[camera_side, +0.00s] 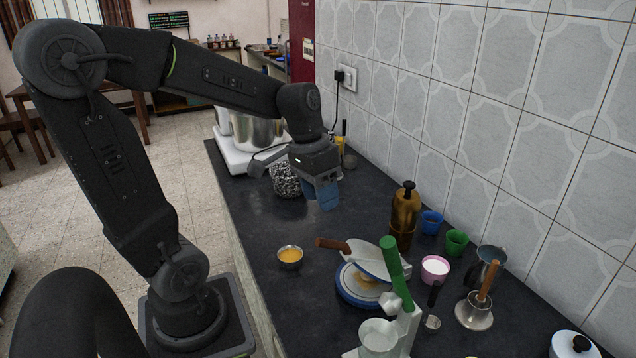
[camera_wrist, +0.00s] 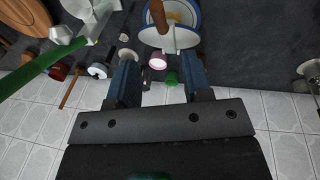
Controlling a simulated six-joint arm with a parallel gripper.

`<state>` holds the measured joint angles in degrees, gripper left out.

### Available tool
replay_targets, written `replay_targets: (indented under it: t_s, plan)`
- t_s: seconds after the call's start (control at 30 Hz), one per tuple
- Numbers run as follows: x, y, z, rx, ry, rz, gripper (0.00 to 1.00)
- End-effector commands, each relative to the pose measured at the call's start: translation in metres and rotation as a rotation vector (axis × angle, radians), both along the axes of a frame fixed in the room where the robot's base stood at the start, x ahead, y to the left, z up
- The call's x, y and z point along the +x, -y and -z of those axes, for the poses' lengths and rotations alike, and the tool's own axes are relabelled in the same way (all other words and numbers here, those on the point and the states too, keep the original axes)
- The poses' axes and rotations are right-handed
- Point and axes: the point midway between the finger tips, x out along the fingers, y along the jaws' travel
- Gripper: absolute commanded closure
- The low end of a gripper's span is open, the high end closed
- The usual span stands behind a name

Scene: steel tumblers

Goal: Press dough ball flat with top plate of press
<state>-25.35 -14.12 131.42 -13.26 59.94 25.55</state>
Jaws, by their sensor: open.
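The press (camera_side: 344,289) has a round base with a blue rim and stands on the dark counter in the side view. Its pale top plate (camera_side: 372,259) is tilted above the base, with a brown wooden handle (camera_side: 333,244) pointing left. Part of the tan dough (camera_side: 366,281) shows under the plate. In the wrist view the press (camera_wrist: 197,14), its plate (camera_wrist: 176,41) and the handle (camera_wrist: 157,14) lie at the top. My gripper (camera_side: 322,203) is open and empty, above the counter and behind the press; its two blue fingers (camera_wrist: 158,58) are apart.
A white tool with a green handle (camera_side: 393,268) stands close in front of the press. A bowl of yellow liquid (camera_side: 290,257) is at its left. A pink cup (camera_side: 435,268), a brown bottle (camera_side: 405,210) and a green cup (camera_side: 455,242) stand right, near the tiled wall.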

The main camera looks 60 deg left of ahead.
Motion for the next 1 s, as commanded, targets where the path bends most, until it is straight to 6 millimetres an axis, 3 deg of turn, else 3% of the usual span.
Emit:
replay_targets:
  t_s: [0.2,0.5,0.63,0.9,1.0]
  plan:
    - [-0.003,-0.003,-0.020,0.000,0.000,-0.001,0.55]
    - [-0.003,-0.004,-0.022,-0.001,0.000,-0.001,0.55]
    - [0.002,-0.003,-0.027,0.009,-0.005,0.015,0.66]
    - [0.037,0.000,-0.057,0.092,-0.050,0.104,0.92]
    - [0.041,0.001,-0.055,0.101,-0.056,0.110,1.00]
